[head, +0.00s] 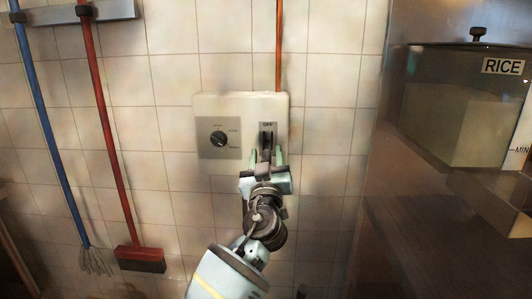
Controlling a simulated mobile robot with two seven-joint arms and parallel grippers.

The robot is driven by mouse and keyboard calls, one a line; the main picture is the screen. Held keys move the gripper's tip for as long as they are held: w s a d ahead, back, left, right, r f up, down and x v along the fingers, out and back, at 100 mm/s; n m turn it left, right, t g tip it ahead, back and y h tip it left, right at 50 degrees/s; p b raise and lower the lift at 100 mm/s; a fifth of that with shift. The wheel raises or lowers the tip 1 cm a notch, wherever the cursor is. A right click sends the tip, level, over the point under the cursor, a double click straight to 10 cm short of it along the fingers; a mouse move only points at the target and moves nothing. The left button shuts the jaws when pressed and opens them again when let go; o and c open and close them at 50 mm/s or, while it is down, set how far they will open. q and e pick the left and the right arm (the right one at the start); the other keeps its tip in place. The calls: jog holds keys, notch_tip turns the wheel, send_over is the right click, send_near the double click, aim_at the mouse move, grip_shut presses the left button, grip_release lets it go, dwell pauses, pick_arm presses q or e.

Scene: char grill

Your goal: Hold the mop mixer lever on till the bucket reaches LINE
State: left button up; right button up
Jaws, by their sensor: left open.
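A pale wall plate (200,105) on the tiled wall carries a dark round knob (218,139) on its left and a dark lever (267,138) marked OFF on its right. My left gripper (266,156) is at the lower part of the lever, with its fingers apart on either side of it. I cannot tell whether the fingers touch the lever. The gripper hides the lever's lower end. No bucket or LINE mark shows. My right gripper is not in view.
A blue-handled mop (47,125) and a red-handled broom (107,130) hang from a wall rack (110,10) at the left. A clear bin labelled RICE (460,115) stands at the right beside a metal surface. A thin orange-red pipe (279,45) runs up from the plate.

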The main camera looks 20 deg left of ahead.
pick_arm(q)
jog(key=shift+w+a+r, duration=0.15)
jog(key=shift+w, duration=0.25)
grip_shut()
